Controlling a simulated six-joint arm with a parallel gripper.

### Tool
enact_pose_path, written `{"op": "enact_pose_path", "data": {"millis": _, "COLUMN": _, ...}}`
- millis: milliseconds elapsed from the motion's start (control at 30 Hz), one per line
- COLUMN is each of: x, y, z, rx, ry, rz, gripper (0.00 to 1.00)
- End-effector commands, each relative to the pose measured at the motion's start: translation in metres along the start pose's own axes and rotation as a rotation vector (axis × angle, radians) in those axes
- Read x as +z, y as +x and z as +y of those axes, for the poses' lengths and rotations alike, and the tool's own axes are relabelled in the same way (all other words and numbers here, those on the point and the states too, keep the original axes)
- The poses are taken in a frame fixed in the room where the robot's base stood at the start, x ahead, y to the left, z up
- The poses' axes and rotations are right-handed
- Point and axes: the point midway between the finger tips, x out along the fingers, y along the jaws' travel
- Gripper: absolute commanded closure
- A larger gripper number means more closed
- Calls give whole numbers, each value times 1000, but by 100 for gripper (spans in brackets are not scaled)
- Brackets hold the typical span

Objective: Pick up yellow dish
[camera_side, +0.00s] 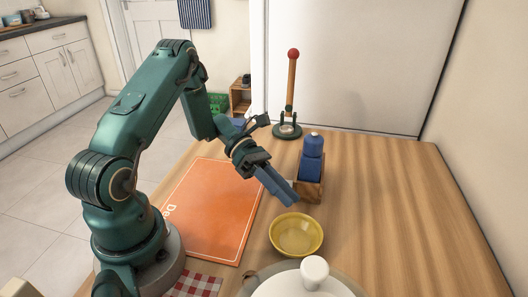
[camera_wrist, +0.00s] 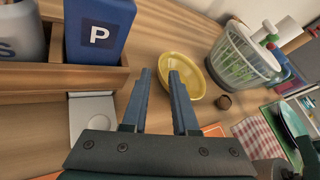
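The yellow dish (camera_side: 296,235) is a shallow round bowl standing upright and apparently empty on the wooden counter. My gripper (camera_side: 288,196) hangs above the counter with its blue fingers tilted down, behind the dish and apart from it. In the wrist view, the dish (camera_wrist: 193,72) lies beyond the fingertips and slightly right, and the right finger covers part of its left side. My gripper (camera_wrist: 160,72) shows two separated fingers with nothing between them.
A white lid (camera_side: 302,283) is in front of the dish. An orange board (camera_side: 212,212) lies to the left. The counter (camera_side: 400,235) right of the dish is clear.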

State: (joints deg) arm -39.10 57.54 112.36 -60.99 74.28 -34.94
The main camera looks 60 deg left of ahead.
Motion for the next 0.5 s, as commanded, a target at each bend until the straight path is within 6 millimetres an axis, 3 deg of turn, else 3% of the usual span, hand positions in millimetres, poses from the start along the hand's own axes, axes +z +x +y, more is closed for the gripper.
{"op": "enact_pose_path", "data": {"millis": 233, "x": -1, "y": 19, "z": -2, "rx": -3, "ry": -2, "rz": 1, "gripper": 73}}
{"op": "enact_pose_path", "data": {"millis": 500, "x": -3, "y": 56, "z": -4, "rx": -4, "ry": -1, "rz": 3, "gripper": 73}}
